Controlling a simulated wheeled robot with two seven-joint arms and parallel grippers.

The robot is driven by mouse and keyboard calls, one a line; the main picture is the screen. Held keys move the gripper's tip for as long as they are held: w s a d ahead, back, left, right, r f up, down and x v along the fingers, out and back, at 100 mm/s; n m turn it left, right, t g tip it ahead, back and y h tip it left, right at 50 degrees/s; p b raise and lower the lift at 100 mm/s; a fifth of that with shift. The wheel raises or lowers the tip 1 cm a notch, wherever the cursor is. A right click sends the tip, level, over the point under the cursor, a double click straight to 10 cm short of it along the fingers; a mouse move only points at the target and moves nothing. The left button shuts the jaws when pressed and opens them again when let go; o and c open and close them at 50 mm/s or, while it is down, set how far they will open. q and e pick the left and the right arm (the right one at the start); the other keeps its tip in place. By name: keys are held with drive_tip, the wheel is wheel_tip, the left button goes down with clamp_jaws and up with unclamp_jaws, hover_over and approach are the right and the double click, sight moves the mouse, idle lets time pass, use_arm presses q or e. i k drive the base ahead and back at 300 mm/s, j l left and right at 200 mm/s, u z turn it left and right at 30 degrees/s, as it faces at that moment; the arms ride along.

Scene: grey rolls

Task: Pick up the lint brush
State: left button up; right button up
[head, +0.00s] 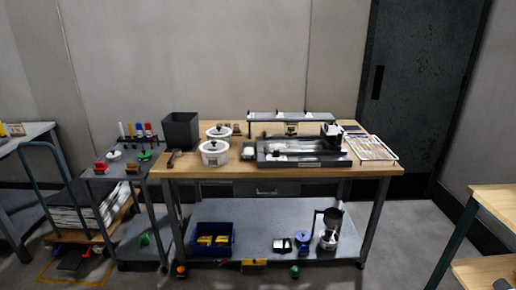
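A small dark item with a brownish handle (172,158) lies near the left front corner of the wooden-topped workbench (300,173). It may be the lint brush, but it is too small to tell for sure. No other thing in the head view reads clearly as a lint brush. Neither of my grippers shows in the head view.
On the bench stand a dark bin (181,131), two white lidded pots (214,153), a grey tray (271,161) and a wire rack (370,149). A blue crate (212,252) sits on the lower shelf. A small cart (118,172) stands left; open floor lies right.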

sight(132, 169)
drive_tip(key=i+j+u, duration=0.1)
drive_tip(key=i+j, duration=0.15)
drive_tip(key=i, duration=0.25)
drive_tip(key=i+j+u, duration=0.1)
drive_tip(key=i+j, duration=0.15)
drive_tip(key=i, duration=0.25)
